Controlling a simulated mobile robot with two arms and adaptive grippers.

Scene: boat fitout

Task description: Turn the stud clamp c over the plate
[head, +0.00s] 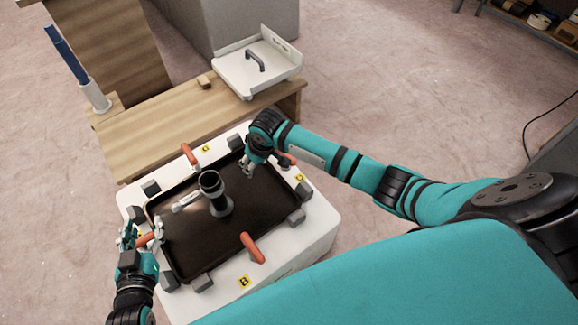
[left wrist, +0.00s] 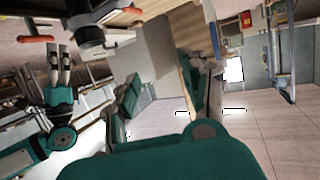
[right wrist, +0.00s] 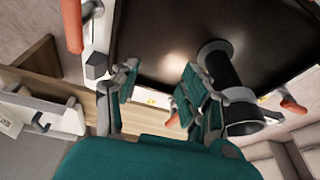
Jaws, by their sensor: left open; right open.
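A dark plate (head: 185,247) lies in a white box top (head: 215,291), ringed by grey blocks. Orange-handled clamps stand at its sides: far (head: 190,155), right (head: 287,158), near (head: 252,248) and left (head: 144,240). Yellow letter tags sit beside them; the near one reads B, and I cannot surely read C. My right gripper (head: 247,168) is open above the plate's right far edge, close to the right clamp; in the right wrist view an orange handle (right wrist: 172,119) is partly hidden by a finger. My left gripper (head: 132,236) is open beside the left clamp.
A black upright tube (head: 211,185) with a pale side arm (head: 186,201) stands on the plate, between my grippers. A wooden bench (head: 160,125) behind the box carries a white tray (head: 262,70) and a blue-topped holder (head: 95,98). Open floor lies beyond, right.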

